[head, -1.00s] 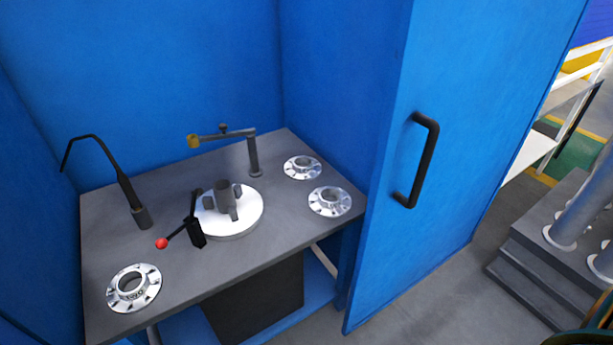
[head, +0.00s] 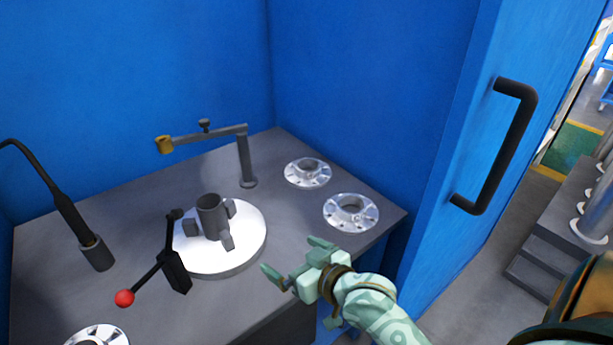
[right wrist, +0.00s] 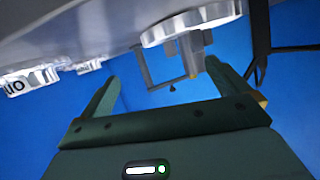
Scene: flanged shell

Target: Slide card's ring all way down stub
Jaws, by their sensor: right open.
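A grey upright stub (head: 211,217) with side lugs stands at the middle of a round white plate (head: 245,250) on the bench. No ring is around the stub. Three silver flanged rings lie flat on the bench: one at the back right (head: 308,173), one at the right edge (head: 350,212) and one at the front left (head: 98,336), cut off by the frame. I cannot make out a card. My right gripper (head: 294,258) is open and empty above the bench's front edge, right of the white plate. The right wrist view also shows its open fingers (right wrist: 163,92).
A black lever with a red knob (head: 124,298) stands left of the plate. A grey bracket arm (head: 245,155) with a brass end rises behind it. A thin black gooseneck (head: 65,205) stands at left. A blue panel with a black handle (head: 508,145) stands at right.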

